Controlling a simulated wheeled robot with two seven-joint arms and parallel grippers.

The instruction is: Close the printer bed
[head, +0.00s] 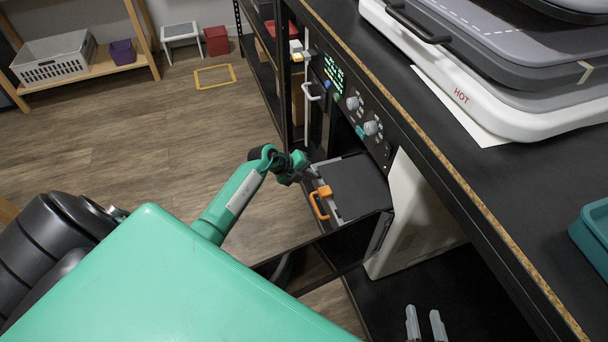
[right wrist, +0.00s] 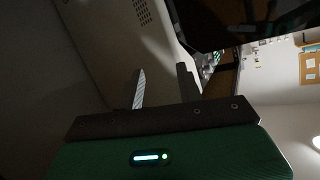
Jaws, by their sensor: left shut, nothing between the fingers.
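The printer bed (head: 352,187) is a dark flat plate that sticks out of the front of the machine under the bench. An orange handle (head: 318,203) is on its outer edge. My left gripper (head: 312,176) is at the bed's far outer corner, close beside the grey edge piece; I cannot tell whether it touches. It is shut and empty, and its fingertips are hard to make out. My right gripper (head: 426,322) is low at the bottom of the head view, its two fingers apart with nothing between them. The fingers also show in the right wrist view (right wrist: 162,88).
The control panel (head: 345,98) with knobs is above the bed. A pale panel (head: 415,220) stands to the bed's right. The black bench top (head: 460,150) overhangs on the right and holds a white-and-grey press marked HOT (head: 510,115). Open wooden floor (head: 150,140) is at left.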

